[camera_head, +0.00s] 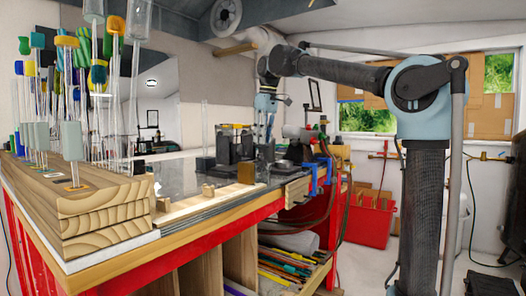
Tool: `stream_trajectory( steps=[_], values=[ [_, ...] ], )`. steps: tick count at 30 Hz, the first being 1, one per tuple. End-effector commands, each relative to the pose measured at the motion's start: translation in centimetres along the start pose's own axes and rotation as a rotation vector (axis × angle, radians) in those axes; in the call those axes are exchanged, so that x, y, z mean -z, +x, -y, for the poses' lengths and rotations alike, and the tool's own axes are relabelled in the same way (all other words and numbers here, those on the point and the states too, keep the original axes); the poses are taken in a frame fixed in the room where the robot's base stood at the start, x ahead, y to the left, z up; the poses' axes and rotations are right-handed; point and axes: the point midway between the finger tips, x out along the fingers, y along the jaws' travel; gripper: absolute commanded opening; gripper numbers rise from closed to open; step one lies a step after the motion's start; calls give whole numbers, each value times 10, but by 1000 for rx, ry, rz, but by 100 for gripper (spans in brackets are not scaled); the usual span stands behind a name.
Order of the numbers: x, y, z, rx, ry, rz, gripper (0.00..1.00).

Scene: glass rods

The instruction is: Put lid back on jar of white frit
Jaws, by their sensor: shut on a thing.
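My gripper (267,139) is small and far off over the back part of the workbench, fingers pointing down. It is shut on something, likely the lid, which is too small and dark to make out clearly. A cluster of dark jar-like containers (234,143) stands on the bench just left of my gripper. A yellowish strip shows near their tops. I cannot tell which one is the jar of white frit, nor whether what I hold touches anything below.
The workbench (185,189) has a grey top and red frame. A stepped wooden block (107,220) with many upright glass rods fills the near left. A brown block (246,173) sits near the bench edge. Blue clamps (314,181) and hoses are at the right end.

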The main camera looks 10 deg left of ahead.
Motion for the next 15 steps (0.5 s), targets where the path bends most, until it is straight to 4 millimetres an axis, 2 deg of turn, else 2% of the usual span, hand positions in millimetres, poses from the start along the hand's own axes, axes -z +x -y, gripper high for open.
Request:
stream_trajectory(
  steps=[3,6,15],
  values=[
    [2,-16,0,0,0,0,4],
    [3,-22,0,0,0,0,4],
    [1,-2,0,-6,0,0,4]
  ],
)
